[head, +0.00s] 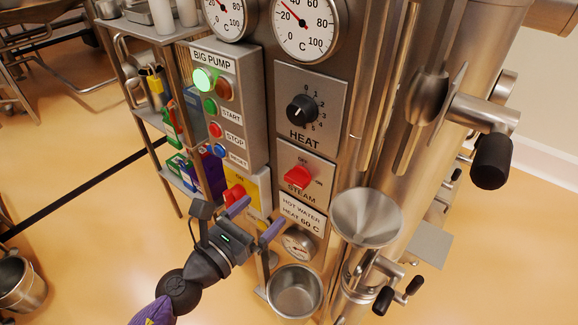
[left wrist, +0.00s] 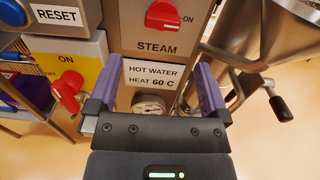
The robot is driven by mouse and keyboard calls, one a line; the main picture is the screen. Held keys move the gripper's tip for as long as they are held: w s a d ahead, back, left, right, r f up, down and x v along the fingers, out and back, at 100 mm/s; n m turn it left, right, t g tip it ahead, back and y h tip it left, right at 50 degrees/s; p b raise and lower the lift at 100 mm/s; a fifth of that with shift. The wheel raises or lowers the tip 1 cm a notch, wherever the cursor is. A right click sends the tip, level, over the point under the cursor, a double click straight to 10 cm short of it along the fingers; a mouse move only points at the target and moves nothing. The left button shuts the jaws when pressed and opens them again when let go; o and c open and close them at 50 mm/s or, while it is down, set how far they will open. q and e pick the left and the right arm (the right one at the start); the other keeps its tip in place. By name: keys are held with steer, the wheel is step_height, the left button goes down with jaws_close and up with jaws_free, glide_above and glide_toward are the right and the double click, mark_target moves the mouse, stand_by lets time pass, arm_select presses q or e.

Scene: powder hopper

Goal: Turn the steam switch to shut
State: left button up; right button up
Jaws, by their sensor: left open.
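The steam switch (head: 298,177) is a red knob on a grey panel above the STEAM label, below the HEAT dial. In the left wrist view the red steam knob (left wrist: 165,16) is at the top, lying roughly level, with its right end close to the word ON. My left gripper (head: 256,217) is open and empty, below and to the left of the knob, apart from it. In the left wrist view its two purple fingers (left wrist: 160,84) frame the HOT WATER label below the knob. My right gripper does not show.
A red handle (head: 233,194) on a yellow plate is left of the steam panel, close to my left gripper. A metal funnel (head: 367,217) and a black-handled valve (head: 490,162) are to the right. A pot (head: 294,291) is below. The BIG PUMP box (head: 214,64) is upper left.

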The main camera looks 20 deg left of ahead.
mark_target(293, 184)
arm_select(q)
steer(key=x, duration=1)
steer(key=shift+s+d+p, duration=0.15)
steer(key=shift+d+p, duration=0.05)
steer(key=shift+p, duration=0.1)
steer(key=c, duration=1.2)
